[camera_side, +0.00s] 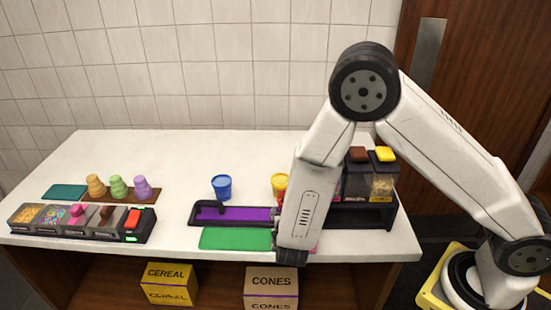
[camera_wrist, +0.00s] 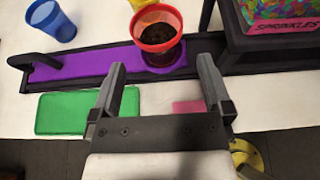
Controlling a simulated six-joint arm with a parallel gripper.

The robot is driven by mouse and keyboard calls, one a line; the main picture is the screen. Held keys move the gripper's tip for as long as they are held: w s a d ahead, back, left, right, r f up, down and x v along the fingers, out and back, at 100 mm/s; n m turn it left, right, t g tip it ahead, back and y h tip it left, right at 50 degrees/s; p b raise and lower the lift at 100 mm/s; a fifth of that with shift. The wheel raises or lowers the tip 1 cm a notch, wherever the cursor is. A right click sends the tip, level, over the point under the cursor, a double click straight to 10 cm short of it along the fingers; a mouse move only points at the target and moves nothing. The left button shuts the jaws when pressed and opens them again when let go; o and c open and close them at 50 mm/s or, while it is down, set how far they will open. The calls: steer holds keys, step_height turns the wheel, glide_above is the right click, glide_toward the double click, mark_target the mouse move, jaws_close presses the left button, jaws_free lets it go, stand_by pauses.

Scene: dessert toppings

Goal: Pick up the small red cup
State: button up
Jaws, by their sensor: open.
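The small red cup (camera_wrist: 157,32) holds dark brown crumbs. It stands upright on the purple strip of a black-edged tray (camera_wrist: 88,62) in the wrist view. In the side view my arm hides most of that spot, and only a bit of red shows beside the arm. My gripper (camera_wrist: 162,70) is open and empty, its two fingers pointing toward the cup. The cup lies just beyond the fingertips, between their lines, and is not gripped. In the side view the fingers are hidden at the lower end of my arm.
A blue cup (camera_side: 221,187) stands left, and a yellow cup (camera_side: 280,179) stands behind the red one. A black topping rack (camera_wrist: 268,38) borders the right. A green mat (camera_wrist: 86,111) and a pink mat (camera_wrist: 187,107) lie in front. The counter's left-centre (camera_side: 175,225) is clear.

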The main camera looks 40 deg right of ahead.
steer(key=shift+x, duration=3.9)
steer(key=shift+w+a+f, duration=0.1)
steer(key=c, duration=1.2)
steer(key=shift+r, duration=5.05)
